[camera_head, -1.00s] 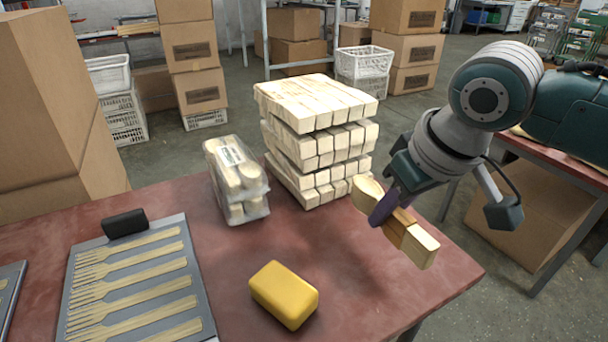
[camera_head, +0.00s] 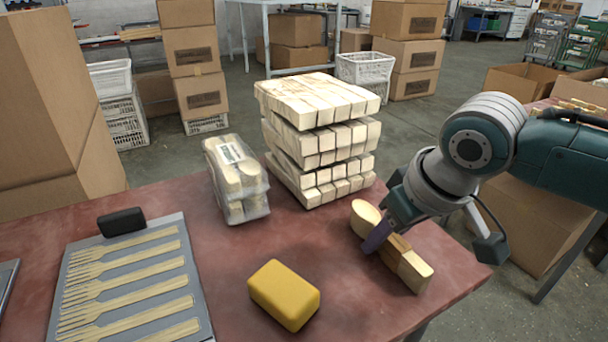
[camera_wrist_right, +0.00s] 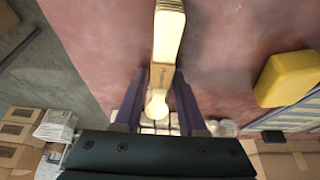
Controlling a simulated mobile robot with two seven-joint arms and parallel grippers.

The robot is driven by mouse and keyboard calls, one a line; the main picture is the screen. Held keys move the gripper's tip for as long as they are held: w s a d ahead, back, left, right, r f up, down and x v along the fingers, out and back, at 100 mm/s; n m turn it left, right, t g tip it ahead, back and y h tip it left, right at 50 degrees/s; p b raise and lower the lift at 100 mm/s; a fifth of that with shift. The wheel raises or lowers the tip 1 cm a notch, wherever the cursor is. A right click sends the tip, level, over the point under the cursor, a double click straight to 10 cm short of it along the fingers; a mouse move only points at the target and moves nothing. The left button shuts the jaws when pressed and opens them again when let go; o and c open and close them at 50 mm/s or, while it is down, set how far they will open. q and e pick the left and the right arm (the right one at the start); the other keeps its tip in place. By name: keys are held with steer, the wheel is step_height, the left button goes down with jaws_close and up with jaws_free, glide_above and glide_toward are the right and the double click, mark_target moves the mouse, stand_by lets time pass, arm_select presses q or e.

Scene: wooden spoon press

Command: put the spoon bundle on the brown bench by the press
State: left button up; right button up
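The spoon bundle (camera_head: 412,268) is pale wood with a tan band around its middle. It lies low at the right part of the brown bench (camera_head: 345,245), on its top or just above it; I cannot tell which. My right gripper (camera_head: 377,240) is shut on the bundle around its middle, with purple fingers on both sides. In the right wrist view the bundle (camera_wrist_right: 167,40) runs between the two fingers (camera_wrist_right: 160,75). My left gripper is not in view. No press can be made out.
A tall stack of wooden pieces (camera_head: 318,140) stands behind the bundle, with a wrapped spoon pack (camera_head: 237,180) to its left. A yellow block (camera_head: 284,294) lies in front. A grey tray of wooden forks (camera_head: 130,280) and a black block (camera_head: 122,222) are at left.

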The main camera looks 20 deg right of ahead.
steer(key=shift+o, duration=0.6)
steer(key=shift+r, duration=0.1)
steer(key=shift+r, duration=0.3)
steer(key=p+v, duration=0.5)
steer(key=v, duration=0.6)
steer(key=s+a, duration=0.3)
steer(key=s, duration=0.5)
steer(key=s+a+f+n+g, duration=0.1)
steer(key=s+a, duration=0.2)
steer(key=s, duration=0.5)
steer(key=shift+s+a+f, duration=0.3)
steer(key=shift+a, duration=0.1)
steer(key=shift+r, duration=0.1)
